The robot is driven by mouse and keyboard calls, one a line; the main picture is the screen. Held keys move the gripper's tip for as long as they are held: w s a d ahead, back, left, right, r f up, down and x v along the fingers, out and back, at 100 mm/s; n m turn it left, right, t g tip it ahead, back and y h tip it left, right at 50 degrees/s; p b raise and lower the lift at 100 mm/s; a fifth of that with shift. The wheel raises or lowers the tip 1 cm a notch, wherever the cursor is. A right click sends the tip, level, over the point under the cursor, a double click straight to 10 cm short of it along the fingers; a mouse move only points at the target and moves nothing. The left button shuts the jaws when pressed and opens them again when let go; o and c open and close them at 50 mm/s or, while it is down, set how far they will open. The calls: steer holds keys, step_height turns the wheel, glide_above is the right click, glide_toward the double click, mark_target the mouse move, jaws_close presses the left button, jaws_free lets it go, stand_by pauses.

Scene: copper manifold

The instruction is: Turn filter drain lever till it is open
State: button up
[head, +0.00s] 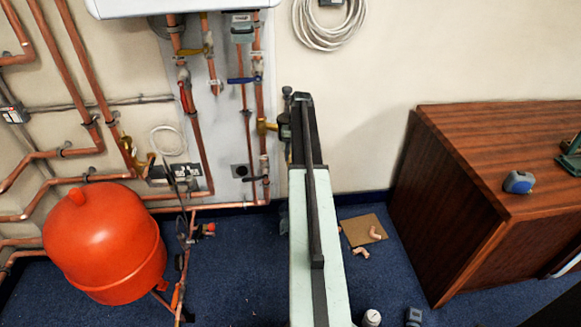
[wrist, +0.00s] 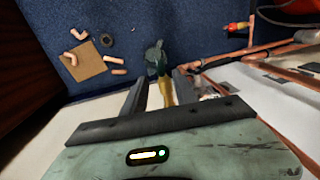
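My gripper (wrist: 160,76) shows in the wrist view with its two dark fingers apart. A yellow-brass piece (wrist: 167,92) lies between the fingers in that view, with a gap on each side. Just past the fingertips is a dark grey fitting (wrist: 155,58), which looks like part of the filter. In the head view my arm covers most of this spot. A brass fitting (head: 265,126) and a bit of dark grey body (head: 284,130) show at its left edge. I cannot make out the drain lever for certain or tell its position.
Copper pipes with a blue lever (head: 243,80) and a red lever (head: 186,98) run down the wall at left. An orange-red tank (head: 105,243) stands on the blue carpet. A wooden cabinet (head: 455,165) stands at right. Cardboard (head: 363,229) with copper elbows lies on the floor.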

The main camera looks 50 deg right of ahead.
steer(key=f+b, duration=0.8)
steer(key=shift+w+a, duration=0.3)
steer(key=shift+a, duration=0.1)
steer(key=shift+r, duration=0.1)
jaws_close()
